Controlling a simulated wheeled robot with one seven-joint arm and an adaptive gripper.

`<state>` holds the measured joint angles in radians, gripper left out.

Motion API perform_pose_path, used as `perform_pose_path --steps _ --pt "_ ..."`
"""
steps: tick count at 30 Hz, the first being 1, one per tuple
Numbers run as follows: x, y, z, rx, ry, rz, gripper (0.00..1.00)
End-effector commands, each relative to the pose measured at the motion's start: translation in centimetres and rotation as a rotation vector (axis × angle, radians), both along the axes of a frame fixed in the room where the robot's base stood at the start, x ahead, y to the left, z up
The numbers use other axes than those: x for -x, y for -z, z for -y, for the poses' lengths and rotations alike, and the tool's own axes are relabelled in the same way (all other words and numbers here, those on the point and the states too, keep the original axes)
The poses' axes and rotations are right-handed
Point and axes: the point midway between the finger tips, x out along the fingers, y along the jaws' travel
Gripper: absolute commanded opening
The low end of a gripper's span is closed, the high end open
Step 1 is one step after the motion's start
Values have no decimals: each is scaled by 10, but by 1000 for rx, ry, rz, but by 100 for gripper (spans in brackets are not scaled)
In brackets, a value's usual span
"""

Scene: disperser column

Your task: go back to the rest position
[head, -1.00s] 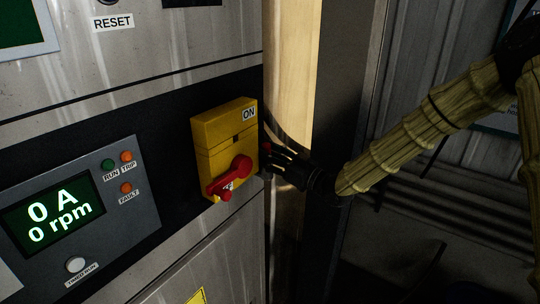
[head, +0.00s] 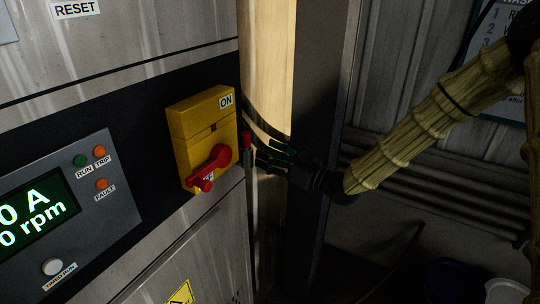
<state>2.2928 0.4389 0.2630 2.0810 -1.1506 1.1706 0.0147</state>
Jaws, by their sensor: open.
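My gripper (head: 262,149) is dark and open, in the middle of the head view. It is to the right of a yellow switch box (head: 196,118) on the cabinet front. The box carries a red rotary handle (head: 212,166), tilted down to the left, and an ON label at its top right. A gap seems to lie between the fingers and the box. A small red piece shows at the box's right side, close to the fingertips; I cannot tell what it belongs to. My arm in its ribbed yellow sleeve reaches in from the upper right.
A display panel (head: 34,215) with run, trip and fault lamps is at the left, reading 0 rpm. A dark post (head: 325,75) stands behind my gripper. A dark blue bucket (head: 452,275) is on the floor at the lower right. A wall sign (head: 497,50) hangs behind my arm.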

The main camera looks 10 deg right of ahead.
Motion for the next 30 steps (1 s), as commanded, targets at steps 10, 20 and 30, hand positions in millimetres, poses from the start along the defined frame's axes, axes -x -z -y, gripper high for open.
perform_pose_path --steps 10,20,30 --pt "0 5 2 1 6 -11 50" --pt "32 144 8 100 128 -332 50" --pt "125 314 37 276 303 -764 50"
